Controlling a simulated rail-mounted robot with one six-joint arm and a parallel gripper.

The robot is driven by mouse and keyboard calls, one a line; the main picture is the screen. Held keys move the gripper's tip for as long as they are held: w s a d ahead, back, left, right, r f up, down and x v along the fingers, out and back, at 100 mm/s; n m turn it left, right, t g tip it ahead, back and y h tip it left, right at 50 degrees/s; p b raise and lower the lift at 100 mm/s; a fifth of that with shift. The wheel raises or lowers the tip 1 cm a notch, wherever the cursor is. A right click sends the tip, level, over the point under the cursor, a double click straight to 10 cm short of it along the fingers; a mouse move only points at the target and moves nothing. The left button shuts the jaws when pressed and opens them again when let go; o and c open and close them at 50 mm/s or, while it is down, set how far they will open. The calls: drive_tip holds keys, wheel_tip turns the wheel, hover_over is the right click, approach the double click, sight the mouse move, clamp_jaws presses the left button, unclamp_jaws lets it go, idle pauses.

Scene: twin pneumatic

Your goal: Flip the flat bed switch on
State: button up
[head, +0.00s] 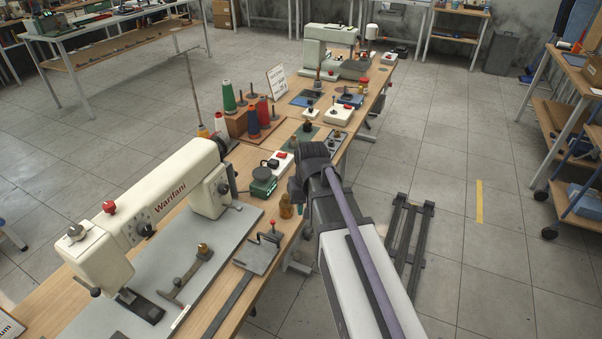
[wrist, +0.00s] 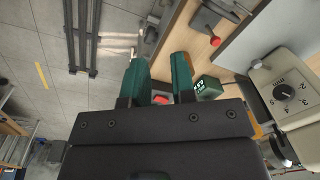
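A white switch box (head: 281,160) with a red rocker stands on the bench beside the flat bed sewing machine (head: 160,200). In the head view my dark wrist is just right of it, and my fingers are hidden there. In the wrist view my gripper (wrist: 159,78) shows two green fingers apart with nothing held between them. A red switch part (wrist: 161,99) shows in the gap near the finger bases, mostly hidden by my gripper body. I cannot tell the rocker's position, nor whether a finger touches it.
A dark green box (head: 263,182) sits close by the switch box, and a small amber bottle (head: 286,206) stands nearer. Thread cones (head: 252,118) stand on a wooden block behind. Another white box with a red button (head: 338,115) lies farther along.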

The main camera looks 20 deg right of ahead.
drive_tip(key=w+d+m, duration=0.1)
drive_tip(key=w+d, duration=0.2)
drive_tip(key=w, duration=0.3)
drive_tip(key=w+d+r+m+t+y, duration=0.1)
drive_tip(key=w+d+m, duration=0.1)
drive_tip(key=w+d, duration=0.2)
drive_tip(key=w+d+r+m+p, duration=0.1)
drive_tip(key=w+d, duration=0.3)
drive_tip(key=w, duration=0.4)
drive_tip(key=shift+d+r+m+t+y, duration=0.2)
drive_tip(key=shift+m+t+y, duration=0.1)
drive_tip(key=shift+t, duration=0.1)
clamp_jaws()
drive_tip(key=w+m+t, duration=0.1)
drive_tip(key=w+m, duration=0.1)
drive_tip(key=w, duration=0.1)
drive_tip(key=shift+w+r+y, duration=0.15)
drive_tip(key=shift+w+y, duration=0.05)
drive_tip(key=shift+y, duration=0.1)
drive_tip(key=b+x, duration=1.3)
drive_tip(key=x, duration=0.1)
drive_tip(key=shift+d, duration=0.1)
